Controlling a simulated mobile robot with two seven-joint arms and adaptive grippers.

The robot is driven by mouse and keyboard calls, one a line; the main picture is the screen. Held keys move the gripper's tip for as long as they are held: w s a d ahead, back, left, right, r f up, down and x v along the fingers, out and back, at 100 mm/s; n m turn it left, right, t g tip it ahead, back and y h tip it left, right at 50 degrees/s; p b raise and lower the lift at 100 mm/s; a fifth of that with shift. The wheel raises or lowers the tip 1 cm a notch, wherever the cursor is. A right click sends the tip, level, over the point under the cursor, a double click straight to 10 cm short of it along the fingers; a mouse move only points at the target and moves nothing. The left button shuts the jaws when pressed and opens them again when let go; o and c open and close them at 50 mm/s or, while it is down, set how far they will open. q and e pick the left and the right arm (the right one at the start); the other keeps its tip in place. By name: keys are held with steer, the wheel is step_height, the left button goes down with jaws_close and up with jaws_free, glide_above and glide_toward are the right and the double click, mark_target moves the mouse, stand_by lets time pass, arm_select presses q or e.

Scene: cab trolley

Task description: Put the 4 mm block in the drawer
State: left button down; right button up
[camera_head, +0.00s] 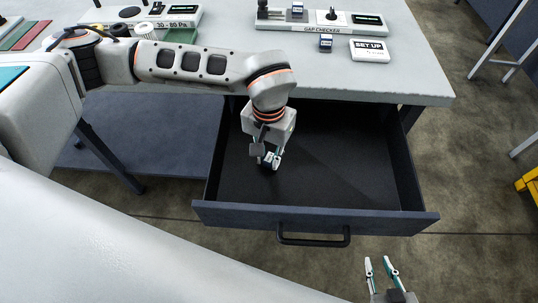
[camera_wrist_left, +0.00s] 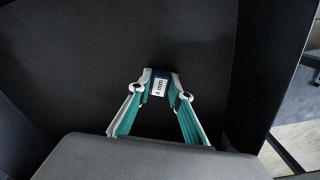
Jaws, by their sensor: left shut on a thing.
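The 4 mm block (camera_wrist_left: 160,87) is a small dark blue block with a white "4 mm" label, seen between the fingertips in the left wrist view. My left gripper (camera_head: 269,160) is shut on it, inside the open drawer (camera_head: 340,165), toward its left side. In the left wrist view the left gripper (camera_wrist_left: 160,90) has a fingertip on each side of the block, over the dark drawer floor. I cannot tell whether the block touches the floor. My right gripper (camera_head: 383,267) is at the bottom right, in front of the drawer, with its fingers apart and empty.
The drawer front with its handle (camera_head: 313,240) faces me under the grey table (camera_head: 420,70). On the table are the gap checker (camera_head: 320,18), another small blue block (camera_head: 326,43) and a "SET UP" sign (camera_head: 370,50). The right part of the drawer is empty.

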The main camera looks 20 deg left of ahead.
mark_target(268, 159)
arm_select(q)
steer(key=c, duration=1.8)
jaws_free()
steer(key=shift+f, duration=0.1)
steer(key=shift+c, duration=0.2)
step_height(268, 159, up, 12)
steer(key=p, duration=0.1)
steer(key=shift+r+p, duration=0.2)
steer(key=shift+p, duration=0.15)
steer(key=shift+s, duration=0.1)
